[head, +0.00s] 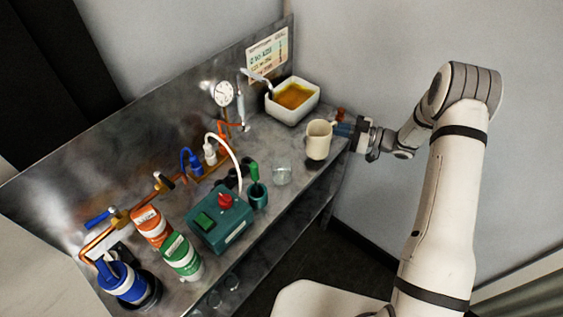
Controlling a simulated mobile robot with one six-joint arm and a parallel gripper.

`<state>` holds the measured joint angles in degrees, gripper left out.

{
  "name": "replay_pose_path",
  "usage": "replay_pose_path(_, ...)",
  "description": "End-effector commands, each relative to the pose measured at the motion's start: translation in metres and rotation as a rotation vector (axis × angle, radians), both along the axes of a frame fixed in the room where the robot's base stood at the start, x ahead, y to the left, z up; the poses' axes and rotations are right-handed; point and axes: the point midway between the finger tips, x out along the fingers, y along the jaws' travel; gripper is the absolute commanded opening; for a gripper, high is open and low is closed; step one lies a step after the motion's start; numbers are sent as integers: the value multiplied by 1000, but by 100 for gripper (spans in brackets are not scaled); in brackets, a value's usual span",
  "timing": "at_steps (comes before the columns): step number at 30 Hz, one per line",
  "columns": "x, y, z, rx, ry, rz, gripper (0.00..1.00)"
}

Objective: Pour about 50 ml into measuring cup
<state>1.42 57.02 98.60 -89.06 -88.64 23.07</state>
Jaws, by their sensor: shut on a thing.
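My gripper (341,130) reaches in from the right at the far end of the bench and is shut on a cream mug-like pitcher (318,142). The pitcher looks roughly upright and seems to be a little above the bench, with a dark patch below it. I cannot see what is inside it. A small clear glass cup (282,175), likely the measuring cup, stands on the bench to the lower left of the pitcher, apart from it. Its contents and marks are too small to tell.
A white basin (293,100) of amber liquid with a utensil stands behind. A teal box (220,222) with a red knob, a dark green cup (258,195), an orange can (152,226), a green can (181,255) and copper pipes (150,196) fill the left. The bench's front edge is close.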

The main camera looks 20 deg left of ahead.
Motion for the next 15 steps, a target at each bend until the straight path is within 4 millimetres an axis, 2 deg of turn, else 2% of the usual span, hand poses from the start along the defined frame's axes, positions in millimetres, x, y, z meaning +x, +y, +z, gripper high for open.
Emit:
replay_pose_path(9,-9,7,20,-89,-122,2,0)
replay_pose_path(15,-18,14,14,-166,-226,3,0)
